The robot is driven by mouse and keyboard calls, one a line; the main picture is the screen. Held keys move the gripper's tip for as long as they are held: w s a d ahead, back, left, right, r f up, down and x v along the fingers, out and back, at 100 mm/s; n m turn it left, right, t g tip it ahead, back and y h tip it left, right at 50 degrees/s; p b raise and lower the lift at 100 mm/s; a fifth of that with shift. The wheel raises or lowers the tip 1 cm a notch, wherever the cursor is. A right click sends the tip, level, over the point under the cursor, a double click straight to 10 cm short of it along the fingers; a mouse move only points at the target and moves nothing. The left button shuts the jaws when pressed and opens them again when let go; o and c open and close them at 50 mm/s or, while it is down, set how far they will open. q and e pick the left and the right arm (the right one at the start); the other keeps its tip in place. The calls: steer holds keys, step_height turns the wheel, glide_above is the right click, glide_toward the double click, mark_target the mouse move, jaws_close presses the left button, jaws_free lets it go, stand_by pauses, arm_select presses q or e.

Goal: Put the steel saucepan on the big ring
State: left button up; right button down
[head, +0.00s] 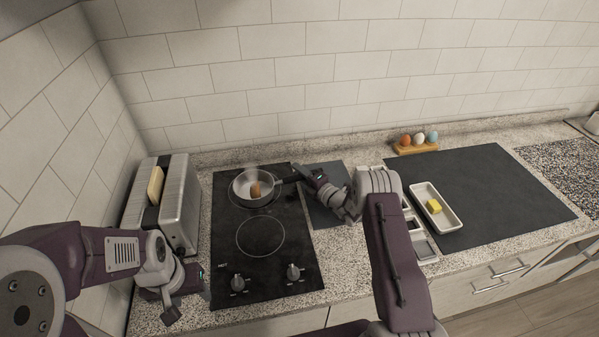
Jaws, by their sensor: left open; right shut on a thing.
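My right gripper (304,176) is shut on the handle. The pan covers most of the far ring; I cannot tell whether it rests on the glass or hangs just above it. The near ring (260,254) is bare. My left gripper (178,300) is open and empty, low over the counter left of the hob's front corner.
A steel toaster (182,205) with a bread slice (156,185) stands left of the hob. Two knobs (293,272) are at the hob's front. Right are a white dish (451,217) with a yellow block (434,206), a dark mat (500,190) and an egg holder (415,149).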

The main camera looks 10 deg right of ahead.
steer(key=shift+r, duration=0.15)
steer(key=c, duration=1.2)
jaws_free()
steer(key=shift+s+f, duration=0.1)
steer(key=shift+f, duration=0.1)
steer(key=shift+r, duration=0.2)
steer(key=b+v, duration=0.1)
steer(key=v, duration=1.1)
